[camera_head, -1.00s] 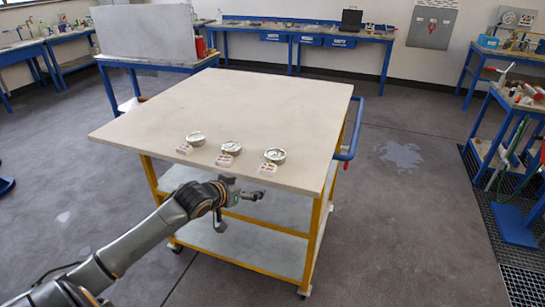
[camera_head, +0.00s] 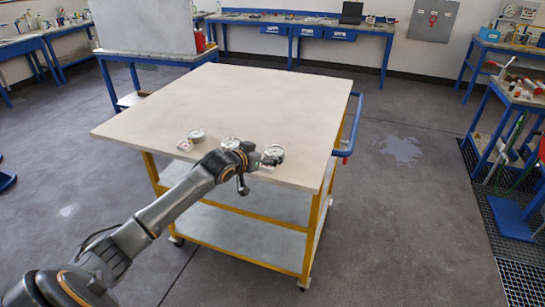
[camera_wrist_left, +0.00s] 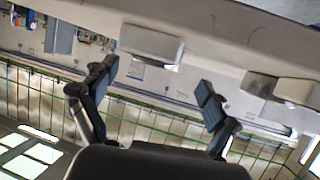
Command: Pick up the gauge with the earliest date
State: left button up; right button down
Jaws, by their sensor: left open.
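Three round gauges lie in a row near the front edge of the table: the left gauge (camera_head: 196,134), the middle gauge (camera_head: 231,143) and the right gauge (camera_head: 273,153). Small pale date tags lie in front of them; the left tag (camera_head: 185,146) shows clearly, and my arm covers the middle one. The dates are too small to read. My left gripper (camera_head: 262,158) is at the right gauge, partly overlapping it; contact cannot be told. In the left wrist view its fingers (camera_wrist_left: 157,88) are apart, with a pale block (camera_wrist_left: 151,44) beyond them.
The table top (camera_head: 250,95) is bare behind the gauges. A blue handle (camera_head: 350,130) is on the table's right side. Another pale block (camera_wrist_left: 285,88) shows at the right of the left wrist view. Workbenches stand along the walls, with open floor between.

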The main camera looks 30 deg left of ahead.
aim_at(274, 151)
pick_arm(q)
jog(key=shift+w+p, duration=0.3)
jog(key=shift+w, duration=0.2)
jog(key=x, duration=0.2)
jog(key=p+x, duration=0.1)
jog(key=shift+d, duration=0.25)
jog(key=shift+w+f, duration=0.25)
jog(key=shift+w, duration=0.2)
jog(key=shift+c, duration=0.5)
jog(key=c, duration=1.4)
